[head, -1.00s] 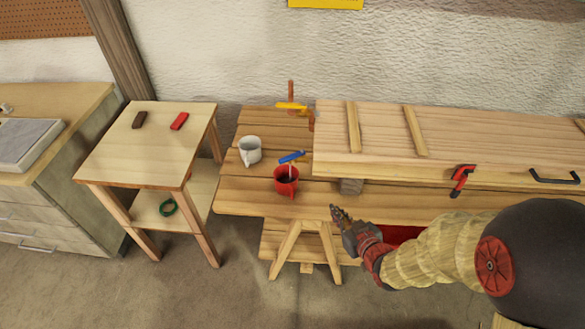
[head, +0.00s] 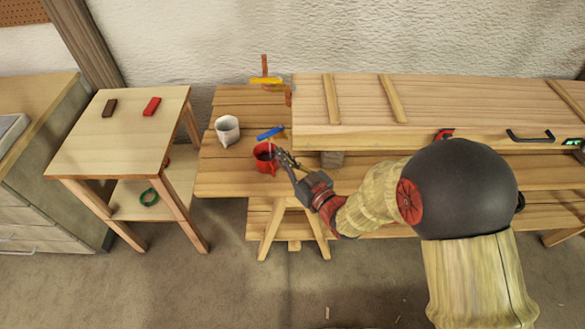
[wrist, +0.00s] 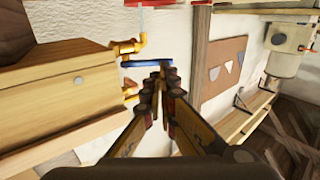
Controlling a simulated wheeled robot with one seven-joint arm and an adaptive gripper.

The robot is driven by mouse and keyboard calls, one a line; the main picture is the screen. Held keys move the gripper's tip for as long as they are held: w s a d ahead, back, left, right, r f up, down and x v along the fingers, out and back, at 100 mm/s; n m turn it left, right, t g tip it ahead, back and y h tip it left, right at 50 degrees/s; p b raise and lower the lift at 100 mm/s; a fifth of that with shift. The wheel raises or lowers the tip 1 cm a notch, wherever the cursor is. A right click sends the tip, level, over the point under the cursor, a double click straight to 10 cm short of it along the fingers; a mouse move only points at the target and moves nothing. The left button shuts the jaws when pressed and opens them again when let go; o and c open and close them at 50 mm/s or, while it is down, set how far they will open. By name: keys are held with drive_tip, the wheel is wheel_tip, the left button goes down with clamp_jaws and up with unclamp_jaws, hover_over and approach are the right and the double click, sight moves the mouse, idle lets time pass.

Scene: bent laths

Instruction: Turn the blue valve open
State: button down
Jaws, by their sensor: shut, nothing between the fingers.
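The blue valve handle (head: 270,133) is a short bar, slightly tilted, above and partly in front of the table's left part in the head view. A thin pale stem shows under it, by the red mug. In the wrist view the blue handle (wrist: 146,63) lies across just beyond my fingertips. My gripper (head: 281,154) is shut and empty, just below and right of the handle; its tips overlap the red mug's right side in the picture. In the wrist view the fingers of my gripper (wrist: 161,73) meet close to the bar's right end. I cannot tell whether they touch it.
A red mug (head: 264,160) and a white mug (head: 227,131) stand on the wooden table (head: 225,183). A yellow handle (head: 265,80) on a copper pipe is behind. A large wooden box (head: 450,110) fills the right. A side table (head: 120,135) stands left.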

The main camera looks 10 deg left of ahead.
sight(265, 138)
drive_tip(key=shift+b+x, duration=0.75)
drive_tip(key=shift+x, duration=2.05)
drive_tip(key=shift+s+a, duration=0.1)
drive_tip(key=shift+s, duration=0.05)
